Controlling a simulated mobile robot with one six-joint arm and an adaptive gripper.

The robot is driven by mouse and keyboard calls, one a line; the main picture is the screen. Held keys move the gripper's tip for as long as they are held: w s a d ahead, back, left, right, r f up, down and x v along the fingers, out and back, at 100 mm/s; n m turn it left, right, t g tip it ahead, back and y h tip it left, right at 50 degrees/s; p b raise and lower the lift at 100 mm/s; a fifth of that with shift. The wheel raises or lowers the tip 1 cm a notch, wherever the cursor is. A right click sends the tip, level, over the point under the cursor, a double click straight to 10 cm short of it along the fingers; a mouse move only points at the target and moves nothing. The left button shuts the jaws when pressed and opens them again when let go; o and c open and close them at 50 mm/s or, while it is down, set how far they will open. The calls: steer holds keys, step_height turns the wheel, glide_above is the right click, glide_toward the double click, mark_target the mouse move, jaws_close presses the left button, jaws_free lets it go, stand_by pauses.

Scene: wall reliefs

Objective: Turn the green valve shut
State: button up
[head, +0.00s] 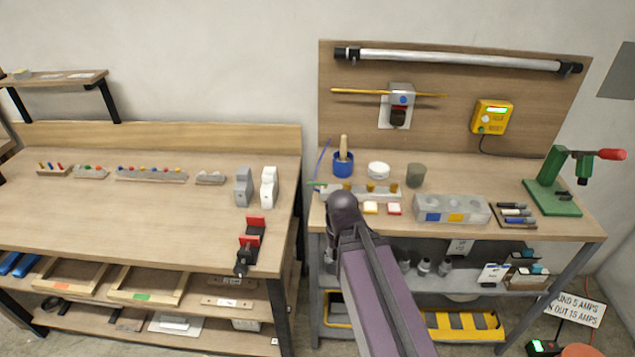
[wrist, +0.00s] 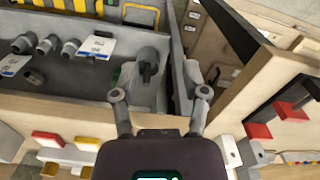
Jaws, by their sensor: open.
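I cannot make out a green valve for certain in either view. A thin green piece (head: 317,184) shows at the left edge of the right bench, too small to identify. A green press-like device with a red-ended handle (head: 553,184) stands at that bench's right end. In the wrist view my gripper (wrist: 160,93) is open, its two fingers spread and empty. Beyond them is a grey rounded shape with a dark knob (wrist: 148,68), which I cannot identify. In the head view my arm hides the gripper and part of the bench front.
The right bench (head: 455,178) holds a blue cup (head: 343,163), a grey block (head: 452,209) and small items. A lower shelf carries grey fittings (head: 424,266). The left bench (head: 130,210) bears a red-and-black clamp (head: 250,245). A narrow gap separates the benches.

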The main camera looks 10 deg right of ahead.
steer(key=w+r+m+p, duration=1.1)
steer(key=w, duration=0.3)
step_height(320, 180, up, 9)
steer(key=m+p, duration=0.9)
steer(key=m, duration=0.1)
glide_above(313, 183)
steer(key=shift+w+f+b, duration=0.1)
steer(key=shift+f+b, duration=0.1)
steer(key=shift+b, duration=0.1)
steer(key=shift+f, duration=0.1)
step_height(313, 183, down, 14)
steer(key=b, duration=1.3)
steer(key=shift+r+b, duration=0.2)
steer(key=shift+b, duration=0.15)
jaws_close()
